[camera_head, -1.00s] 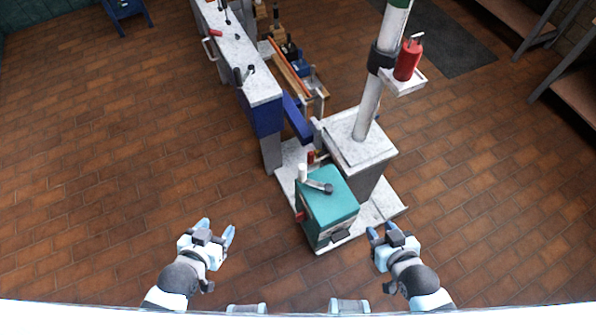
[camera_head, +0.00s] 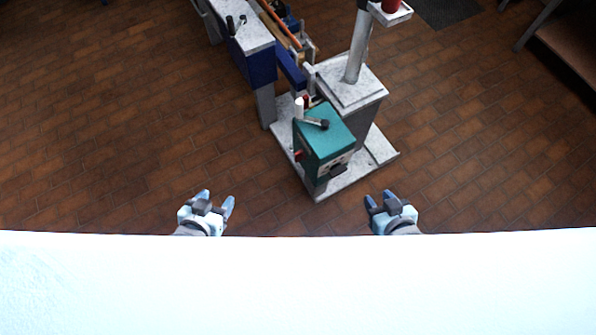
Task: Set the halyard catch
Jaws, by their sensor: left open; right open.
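A teal box (camera_head: 325,138) stands on a pale base plate (camera_head: 380,150) ahead of me. A lever with a dark knob lies across its top (camera_head: 314,122), and a white upright post (camera_head: 299,106) is beside it. A small red part (camera_head: 298,155) shows on its left side. I cannot tell which part is the halyard catch. A pale mast (camera_head: 358,50) rises from a block behind the box. My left gripper (camera_head: 215,198) is open and empty over the floor, left of the box. My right gripper (camera_head: 381,199) is open and empty, right of and nearer than the box.
A pale-topped bench with a blue end (camera_head: 262,66) stands behind the box at left. A shelf with a red item (camera_head: 391,5) juts from the mast at the top edge. Brick floor (camera_head: 110,130) is clear on the left. A white surface of mine fills the bottom.

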